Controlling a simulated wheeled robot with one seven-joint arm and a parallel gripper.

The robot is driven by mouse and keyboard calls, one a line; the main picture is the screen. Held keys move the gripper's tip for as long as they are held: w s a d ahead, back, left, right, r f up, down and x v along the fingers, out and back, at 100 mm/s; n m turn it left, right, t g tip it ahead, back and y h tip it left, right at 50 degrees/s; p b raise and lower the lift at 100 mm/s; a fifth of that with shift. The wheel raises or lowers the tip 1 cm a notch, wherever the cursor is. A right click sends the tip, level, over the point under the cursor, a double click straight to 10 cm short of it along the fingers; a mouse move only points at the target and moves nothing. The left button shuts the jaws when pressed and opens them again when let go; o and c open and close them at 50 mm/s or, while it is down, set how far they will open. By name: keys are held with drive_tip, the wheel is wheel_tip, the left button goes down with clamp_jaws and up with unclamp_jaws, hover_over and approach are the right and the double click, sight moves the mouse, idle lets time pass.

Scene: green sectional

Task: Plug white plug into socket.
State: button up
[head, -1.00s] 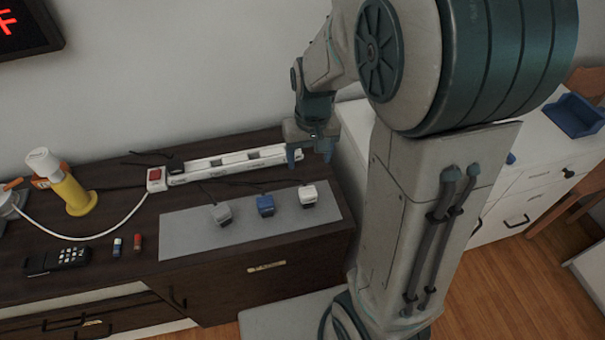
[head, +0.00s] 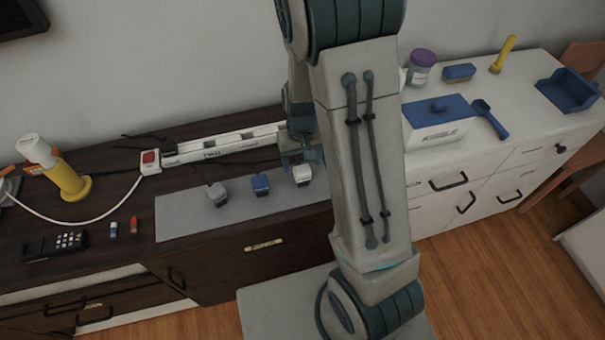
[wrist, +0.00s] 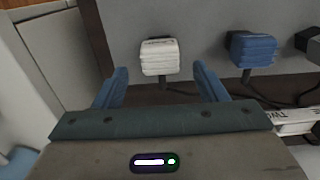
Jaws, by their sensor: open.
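The white plug (head: 302,174) stands on the right part of the grey mat (head: 180,222), beside a blue plug (head: 261,184) and a grey plug (head: 217,193). In the wrist view the white plug (wrist: 159,57) appears between and just beyond the tips of my open, empty gripper (wrist: 158,78); I see no contact. In the head view my gripper (head: 301,158) is right at the white plug, partly hidden by my arm. The white power strip (head: 222,145) lies behind the mat, its right end hidden by my arm. A corner of it (wrist: 295,121) shows in the wrist view.
The blue plug (wrist: 252,50) sits close beside the white one in the wrist view. A white cabinet with a blue-lidded box (head: 438,118) is at right.

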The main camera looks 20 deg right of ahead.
sight(302, 169)
wheel_tip(302, 169, down, 4)
drive_tip(key=shift+s+f, duration=0.1)
drive_tip(key=shift+s, duration=0.05)
drive_tip(key=c, duration=1)
drive_tip(key=shift+c, duration=0.3)
drive_tip(key=shift+r, duration=0.25)
